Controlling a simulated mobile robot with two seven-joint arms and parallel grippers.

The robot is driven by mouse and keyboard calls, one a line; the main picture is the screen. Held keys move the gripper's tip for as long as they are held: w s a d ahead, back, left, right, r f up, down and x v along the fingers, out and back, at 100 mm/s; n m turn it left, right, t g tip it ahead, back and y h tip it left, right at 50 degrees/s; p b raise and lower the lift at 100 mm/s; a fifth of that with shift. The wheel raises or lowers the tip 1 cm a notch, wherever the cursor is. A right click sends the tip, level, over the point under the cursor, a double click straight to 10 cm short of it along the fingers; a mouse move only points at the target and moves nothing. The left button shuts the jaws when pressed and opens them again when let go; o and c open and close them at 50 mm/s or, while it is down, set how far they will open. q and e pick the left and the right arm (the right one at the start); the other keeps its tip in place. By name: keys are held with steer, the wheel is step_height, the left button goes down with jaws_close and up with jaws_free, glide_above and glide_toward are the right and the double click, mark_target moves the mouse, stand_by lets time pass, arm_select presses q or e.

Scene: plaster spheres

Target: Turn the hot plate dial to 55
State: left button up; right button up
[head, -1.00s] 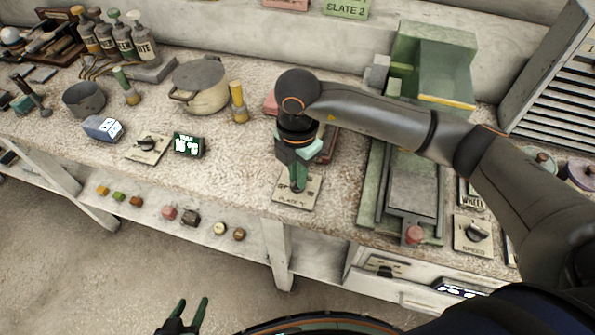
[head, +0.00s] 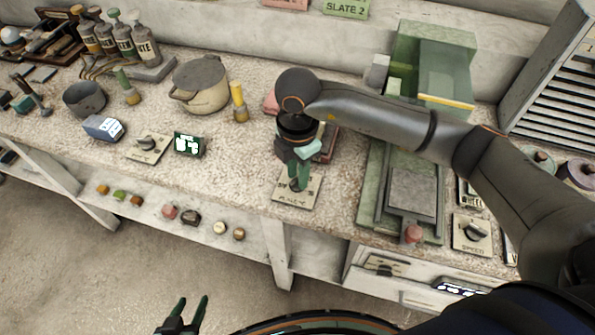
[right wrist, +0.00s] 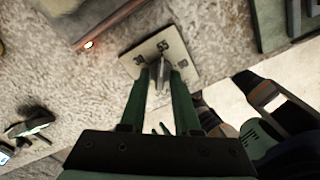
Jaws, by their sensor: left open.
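The hot plate dial sits on a beige plate (head: 290,201) lettered "PLATE °C" on the bench front. The dial plate (right wrist: 180,46) shows marks 30, 55 and 80 in the right wrist view. My right gripper (head: 298,184) points down onto the dial. In the right wrist view, the fingers of my right gripper (right wrist: 161,72) close on both sides of the dial's grey knob (right wrist: 159,78). The knob lies roughly in line with the 55 mark; its exact pointer tip is hard to make out. My left gripper (head: 188,312) is open and empty, low in front of the bench.
A second dial (head: 148,143) and a small lit display (head: 188,143) stand to the left. A lidded pot (head: 201,84) is behind them. A green machine (head: 403,190) and a "SPEED" dial (head: 475,232) are to the right. Bench left of the plate is clear.

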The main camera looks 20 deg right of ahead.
steer(key=shift+o, duration=0.8)
step_height(320, 180, up, 12)
steer(key=shift+r, duration=0.25)
